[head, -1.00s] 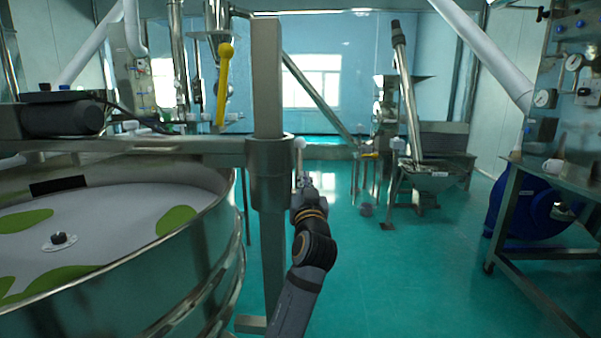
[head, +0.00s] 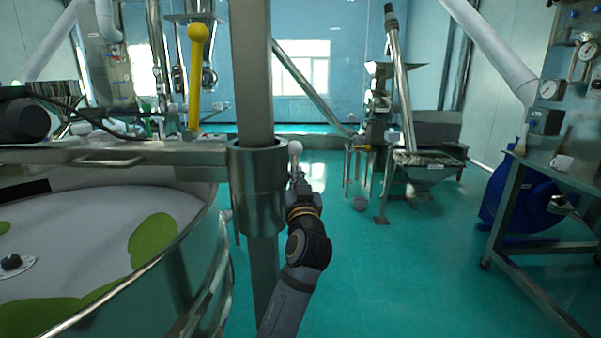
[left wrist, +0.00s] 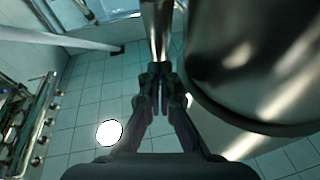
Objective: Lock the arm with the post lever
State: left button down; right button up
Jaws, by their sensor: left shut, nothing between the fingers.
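The upright square post (head: 251,80) passes through a round metal collar (head: 257,190) in the head view. The horizontal arm (head: 130,153) runs left from the collar over the sieve. A post lever with a white ball knob (head: 295,148) shows at the collar's right side, its lower part largely hidden by my gripper. My left gripper (head: 298,184) is just right of the collar, below the knob. In the left wrist view its fingers (left wrist: 160,70) are shut, with a shiny metal rod (left wrist: 161,30) at their tips; contact is unclear. My right gripper is in neither view.
The round sieve (head: 215,235), with green patches on its pale deck, fills the lower left. A yellow ball-ended handle (head: 196,80) stands above the arm. A metal bench (head: 530,195) is at right. Green floor (head: 410,270) is open between.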

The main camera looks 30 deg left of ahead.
pick_arm(q)
jog(key=shift+w+a+f, duration=0.1)
jog(key=shift+w+a, duration=0.05)
jog(key=shift+s, duration=0.2)
jog(key=shift+w+r+p, duration=0.15)
jog(key=shift+r+p, duration=0.05)
jog(key=shift+p, duration=0.15)
jog(key=w+g+h+p, duration=0.1)
jog(key=p, duration=0.3)
jog(key=w+a+g+h+p, duration=0.1)
jog(key=g+p, duration=0.1)
jog(key=p, duration=0.3)
jog(key=w+a+m+g+h+p, duration=0.1)
jog(key=p, duration=0.4)
jog(key=shift+w+f+h, duration=0.1)
jog(key=shift+w+h, duration=0.15)
jog(key=shift+h, duration=0.05)
jog(key=w+a+f+g+h+p, duration=0.1)
jog(key=w+f+g+h+p, duration=0.1)
jog(key=f+p, duration=0.3)
jog(key=shift+w+a+f+g+p, duration=0.25)
jog(key=shift+w+a+g+p, duration=0.2)
jog(key=shift+p, duration=0.25)
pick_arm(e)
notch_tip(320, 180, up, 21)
pick_arm(q)
jog(key=shift+f, duration=0.1)
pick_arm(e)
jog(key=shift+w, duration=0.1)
